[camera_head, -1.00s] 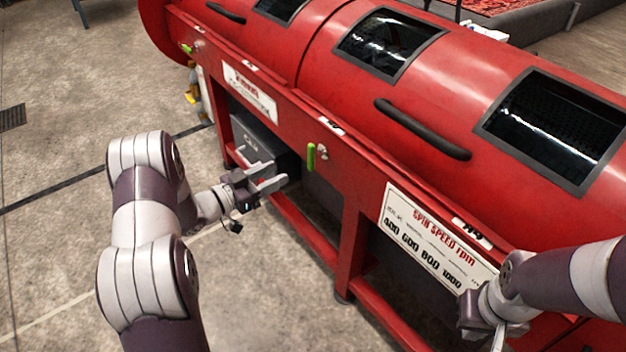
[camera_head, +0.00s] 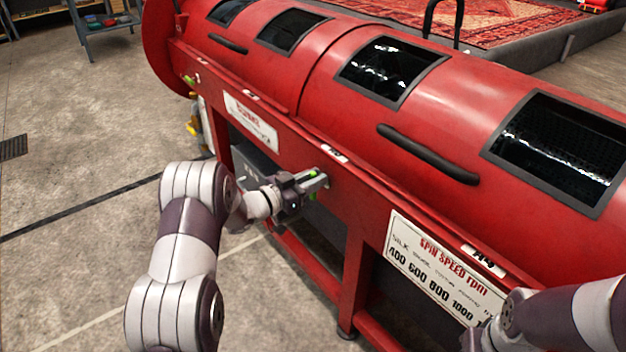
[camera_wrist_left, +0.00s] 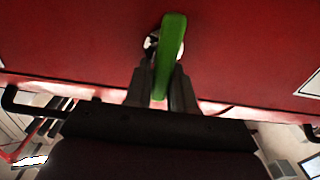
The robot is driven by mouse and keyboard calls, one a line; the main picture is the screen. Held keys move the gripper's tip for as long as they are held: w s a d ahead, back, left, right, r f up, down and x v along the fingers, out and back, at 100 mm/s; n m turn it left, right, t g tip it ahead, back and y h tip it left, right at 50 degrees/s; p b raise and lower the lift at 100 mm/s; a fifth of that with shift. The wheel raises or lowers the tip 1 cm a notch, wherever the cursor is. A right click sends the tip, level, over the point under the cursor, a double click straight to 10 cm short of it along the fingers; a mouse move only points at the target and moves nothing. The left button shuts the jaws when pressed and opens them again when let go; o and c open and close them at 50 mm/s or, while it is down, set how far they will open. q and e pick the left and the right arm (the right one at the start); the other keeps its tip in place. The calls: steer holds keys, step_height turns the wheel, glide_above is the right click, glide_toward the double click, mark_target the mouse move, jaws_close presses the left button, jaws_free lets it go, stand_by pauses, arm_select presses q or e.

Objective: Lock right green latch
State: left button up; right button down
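The right green latch (camera_wrist_left: 172,42) is a green lever on a round pivot on the red machine's front rail. In the left wrist view it stands nearly upright, leaning slightly right, with its lower part between my left fingers. In the head view, my left gripper (camera_head: 314,182) is at this latch and mostly covers it; a bit of green shows between the fingers. The left fingers (camera_wrist_left: 162,88) look closed in on the latch from both sides. My right gripper (camera_head: 474,338) is mostly cut off at the bottom edge, and its fingers are hidden.
The red drum machine (camera_head: 340,120) has dark windows and a black handle (camera_head: 428,154). Another green latch (camera_head: 190,79) is at the rail's far left. A spin speed sign (camera_head: 440,270) is right of my left gripper. Open concrete floor (camera_head: 80,130) lies to the left.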

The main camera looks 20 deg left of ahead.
arm_select(q)
jaws_close()
steer(key=m, duration=0.1)
steer(key=m+b, duration=0.1)
steer(key=m, duration=0.2)
steer(key=shift+s+d+f+m, duration=0.25)
steer(key=shift+d+m, duration=0.1)
steer(key=shift+m, duration=0.05)
steer(key=m, duration=0.1)
steer(key=m+b, duration=0.2)
steer(key=shift+s+d+f+m, duration=0.2)
steer(key=shift+d+f+m, duration=0.05)
steer(key=shift+m, duration=0.05)
steer(key=m+b, duration=0.2)
steer(key=f+m+b, duration=0.1)
steer(key=m+b, duration=0.1)
steer(key=m, duration=0.1)
steer(key=shift+s+d, duration=0.2)
steer(key=shift+f+m+b, duration=0.2)
steer(key=shift+m+b, duration=1.8)
steer(key=shift+m, duration=0.3)
